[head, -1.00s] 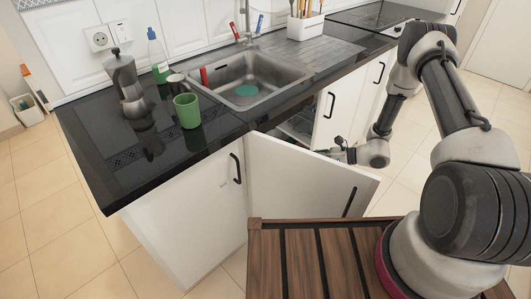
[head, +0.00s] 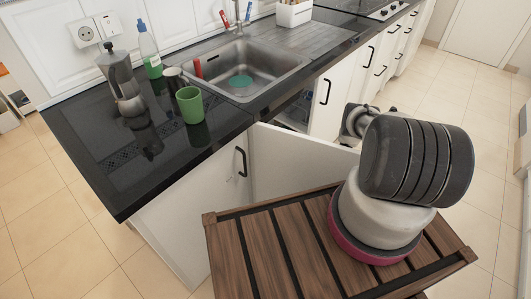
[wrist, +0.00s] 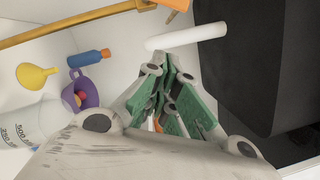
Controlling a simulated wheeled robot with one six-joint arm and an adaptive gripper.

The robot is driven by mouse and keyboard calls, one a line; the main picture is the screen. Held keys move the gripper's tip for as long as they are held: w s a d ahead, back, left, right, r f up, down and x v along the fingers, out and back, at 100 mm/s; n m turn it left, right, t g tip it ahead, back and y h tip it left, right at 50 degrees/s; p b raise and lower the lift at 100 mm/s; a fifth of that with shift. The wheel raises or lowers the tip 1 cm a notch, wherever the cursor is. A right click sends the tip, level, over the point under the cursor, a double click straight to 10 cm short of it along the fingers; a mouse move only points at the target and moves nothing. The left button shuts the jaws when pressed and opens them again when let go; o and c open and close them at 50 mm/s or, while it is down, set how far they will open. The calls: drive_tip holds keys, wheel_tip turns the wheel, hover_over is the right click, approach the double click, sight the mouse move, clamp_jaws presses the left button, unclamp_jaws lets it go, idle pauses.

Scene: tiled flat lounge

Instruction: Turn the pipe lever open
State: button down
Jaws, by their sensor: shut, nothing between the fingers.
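In the wrist view a brass-yellow pipe (wrist: 72,27) runs across the upper left of the cabinet. An orange piece (wrist: 176,5) shows at its right end by the top edge; it may be the lever, but it is cut off by the frame. A white tube (wrist: 186,35) lies just below it. My gripper (wrist: 172,72), with green finger pads, is shut and empty, its tips pointing up toward the white tube. I cannot tell whether they touch. In the head view the gripper is hidden behind my arm and the cabinet door (head: 285,160).
In the cabinet, a yellow funnel (wrist: 36,76), blue bottle (wrist: 88,58), purple container (wrist: 86,88) and white jug (wrist: 25,122) stand left. A large black box (wrist: 235,65) fills the right. The door stands open. Above, the counter (head: 85,165) holds a green mug (head: 190,105).

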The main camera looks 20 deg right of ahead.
drive_tip(key=w+a+r, duration=0.3)
drive_tip(key=w+a, duration=0.1)
drive_tip(key=a, duration=0.5)
drive_tip(key=shift+w+a, duration=0.3)
drive_tip(key=shift+s+a+r+n, duration=0.15)
drive_tip(key=shift+r+n, duration=0.3)
drive_tip(key=shift+n, duration=0.35)
drive_tip(key=r+n, duration=0.1)
drive_tip(key=a+r+n+g, duration=0.1)
drive_tip(key=n, duration=0.1)
drive_tip(key=shift+s+a, duration=0.1)
drive_tip(key=shift+s, duration=0.3)
idle(0.4)
idle(0.3)
